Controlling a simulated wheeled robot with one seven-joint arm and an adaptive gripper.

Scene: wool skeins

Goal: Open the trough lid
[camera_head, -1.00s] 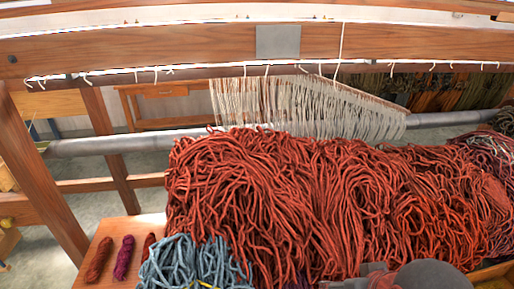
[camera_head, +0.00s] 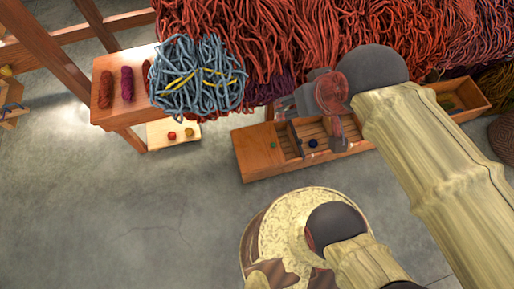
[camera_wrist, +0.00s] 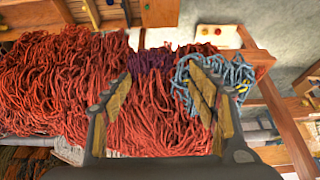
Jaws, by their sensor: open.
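A long wooden trough (camera_head: 345,148) stands on the floor below the hanging red wool, with open compartments holding a few small balls. A flat wooden panel (camera_head: 258,150) covers its left end; it looks like the lid. In the wrist view, the trough (camera_wrist: 106,22) and the panel (camera_wrist: 160,12) show at the top edge. My gripper (camera_wrist: 160,75) is open and empty, its two fingers apart in front of the red wool (camera_wrist: 50,75). In the head view my wrist and gripper hide part of the trough's middle. The gripper is apart from the panel in the wrist view.
Blue-grey wool (camera_head: 197,78) with yellow ties hangs over a small wooden table (camera_head: 125,62) bearing dark red skeins. A low board (camera_head: 172,133) with small balls lies beneath. A dark round basket-like thing (camera_head: 503,138) stands far right. Grey floor is clear at left.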

